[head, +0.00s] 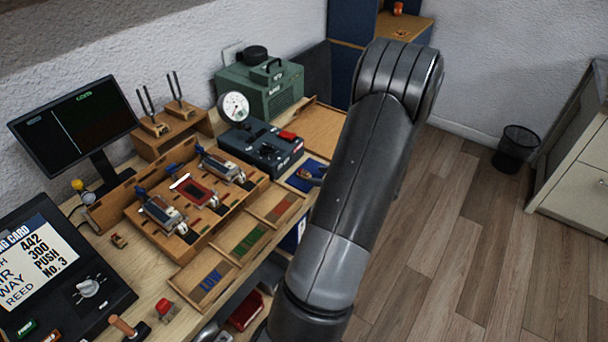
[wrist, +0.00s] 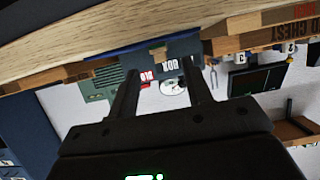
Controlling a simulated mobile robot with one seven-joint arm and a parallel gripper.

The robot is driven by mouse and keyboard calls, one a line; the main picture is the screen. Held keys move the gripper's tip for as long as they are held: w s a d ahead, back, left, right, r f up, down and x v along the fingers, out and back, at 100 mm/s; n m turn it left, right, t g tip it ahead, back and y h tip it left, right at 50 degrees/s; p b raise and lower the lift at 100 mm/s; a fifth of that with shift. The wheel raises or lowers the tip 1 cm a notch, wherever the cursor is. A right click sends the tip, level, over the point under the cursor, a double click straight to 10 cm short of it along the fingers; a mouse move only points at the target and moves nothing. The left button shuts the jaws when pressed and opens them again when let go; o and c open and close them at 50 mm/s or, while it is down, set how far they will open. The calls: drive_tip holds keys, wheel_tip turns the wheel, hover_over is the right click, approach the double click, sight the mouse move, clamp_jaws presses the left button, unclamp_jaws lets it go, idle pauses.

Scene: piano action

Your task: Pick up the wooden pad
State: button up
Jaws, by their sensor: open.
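A small wooden piece, which looks like the wooden pad (wrist: 158,53), stands on a blue surface in the wrist view, where the scene appears upside down. In the head view a small brownish piece (head: 305,174) on the blue mat (head: 297,183) seems to be the same thing, partly hidden beside my arm. My gripper (wrist: 160,68) is open, its two dark fingers apart with nothing held between them. The pad shows beyond the fingertips, roughly between them; the exact gap cannot be told. My arm hides the gripper in the head view.
A wooden rack (head: 150,232) with several metal parts stands on the bench, left of the mat. A dark blue device with a dial (head: 234,106) and a green machine (head: 262,90) stand behind. A monitor (head: 75,124) is at left.

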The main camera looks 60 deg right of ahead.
sight(309, 174)
drive_tip(key=x, duration=0.5)
drive_tip(key=shift+w, duration=0.15)
drive_tip(key=shift+c, duration=0.4)
clamp_jaws()
